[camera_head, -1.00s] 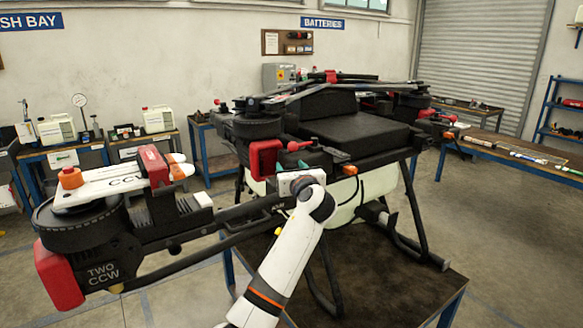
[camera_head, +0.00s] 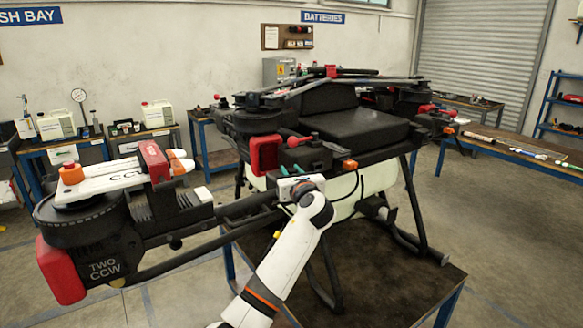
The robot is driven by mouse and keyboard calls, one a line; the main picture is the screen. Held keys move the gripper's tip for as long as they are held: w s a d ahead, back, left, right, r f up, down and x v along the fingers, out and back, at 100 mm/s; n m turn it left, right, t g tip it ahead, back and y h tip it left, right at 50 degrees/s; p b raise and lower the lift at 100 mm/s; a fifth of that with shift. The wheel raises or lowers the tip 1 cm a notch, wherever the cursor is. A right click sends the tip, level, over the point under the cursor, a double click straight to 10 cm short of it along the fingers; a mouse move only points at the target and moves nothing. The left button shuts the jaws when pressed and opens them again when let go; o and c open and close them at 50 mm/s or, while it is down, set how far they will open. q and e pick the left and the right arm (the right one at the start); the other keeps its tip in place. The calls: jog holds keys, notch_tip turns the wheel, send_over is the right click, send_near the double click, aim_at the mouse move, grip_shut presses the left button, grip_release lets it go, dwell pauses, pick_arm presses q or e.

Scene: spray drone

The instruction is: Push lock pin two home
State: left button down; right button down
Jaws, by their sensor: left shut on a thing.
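The spray drone stands on a dark-topped table, and its boom marked TWO CCW (camera_head: 105,270) reaches out to the left. My left gripper (camera_head: 293,187) is at the inner end of that boom, close against the joint by the drone body. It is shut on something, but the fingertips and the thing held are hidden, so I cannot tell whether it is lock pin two. A red knob (camera_head: 293,142), small green parts (camera_head: 302,166) and an orange block (camera_head: 350,164) sit above the joint. How deep the pin sits does not show. My right gripper is out of view.
The table (camera_head: 390,288) has bare top to the right of my arm. A folded white propeller (camera_head: 112,178) lies on the boom's outer motor. Landing legs (camera_head: 412,205) and a pale tank (camera_head: 375,185) are under the body.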

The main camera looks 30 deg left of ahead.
pick_arm(q)
jog(key=c, duration=1.1)
grip_release()
jog(key=shift+f, duration=0.25)
jog(key=shift+d, duration=0.1)
jog(key=b+v, duration=0.3)
jog(key=v, duration=0.9)
jog(key=shift+w, duration=0.1)
